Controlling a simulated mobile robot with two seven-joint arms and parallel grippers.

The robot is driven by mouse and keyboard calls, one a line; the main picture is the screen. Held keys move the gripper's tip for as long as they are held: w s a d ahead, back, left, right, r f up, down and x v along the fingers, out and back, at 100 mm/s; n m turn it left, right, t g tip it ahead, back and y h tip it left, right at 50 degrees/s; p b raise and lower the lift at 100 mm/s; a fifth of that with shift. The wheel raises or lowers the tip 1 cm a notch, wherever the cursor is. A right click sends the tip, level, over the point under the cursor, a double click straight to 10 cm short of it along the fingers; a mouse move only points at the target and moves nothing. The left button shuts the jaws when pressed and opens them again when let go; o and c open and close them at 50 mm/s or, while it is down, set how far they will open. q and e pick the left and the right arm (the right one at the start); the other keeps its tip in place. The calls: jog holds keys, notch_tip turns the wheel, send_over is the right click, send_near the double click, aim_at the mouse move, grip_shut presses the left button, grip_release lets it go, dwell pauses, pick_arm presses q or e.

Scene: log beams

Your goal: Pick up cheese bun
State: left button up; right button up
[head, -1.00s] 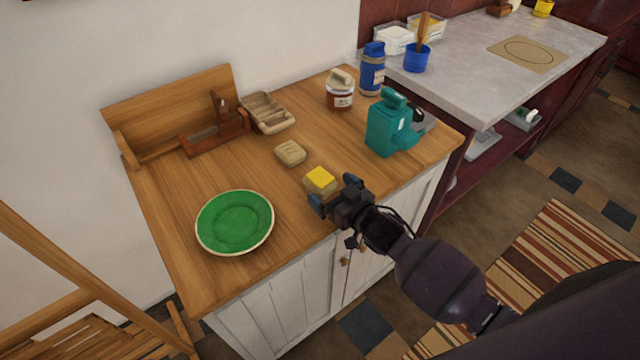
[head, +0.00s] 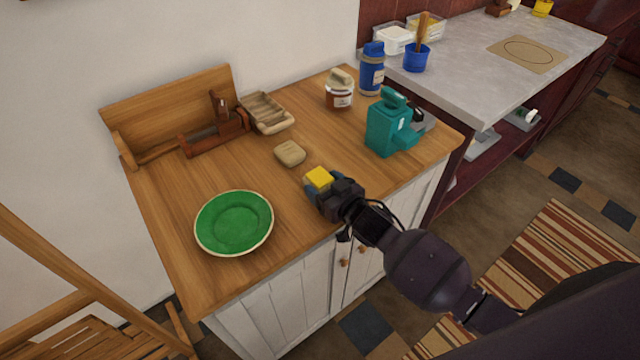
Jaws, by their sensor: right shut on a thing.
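The cheese bun (head: 319,178), with a yellow slice on top, is at the front middle of the wooden counter. My right gripper (head: 321,190) comes from the lower right and is shut on the bun; its fingers are at the bun's sides and hide much of its lower part. I cannot tell whether the bun is clear of the counter. My left gripper is not in view.
A plain bun (head: 290,153) lies just behind. A green plate (head: 234,222) is at the left front. A teal appliance (head: 392,125) stands to the right, with a jar (head: 339,92) and a blue canister (head: 371,70) behind. Bare counter (head: 225,170) lies between the plate and wooden rack.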

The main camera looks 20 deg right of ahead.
jog(key=shift+r, duration=0.1)
jog(key=shift+r, duration=0.3)
jog(key=f+v, duration=0.2)
jog(key=v, duration=1.5)
jog(key=shift+s+d+f+p, duration=0.2)
jog(key=shift+s+f+p, duration=0.15)
jog(key=shift+s, duration=0.2)
jog(key=shift+f, duration=0.15)
jog(key=w+a+r+m+t+h, duration=0.1)
jog(key=w+r+m+h, duration=0.2)
jog(key=r, duration=0.4)
jog(key=w+a+r+m+h, duration=0.1)
jog(key=w+a+r+h, duration=0.2)
jog(key=r, duration=0.4)
jog(key=s+d+f+n+y, duration=0.2)
jog(key=s+f+y, duration=0.1)
jog(key=f, duration=0.4)
jog(key=s+d+f+n+g+y, duration=0.1)
jog(key=s+d+f+n+y, duration=0.1)
jog(key=f, duration=0.5)
jog(key=shift+s+y, duration=0.5)
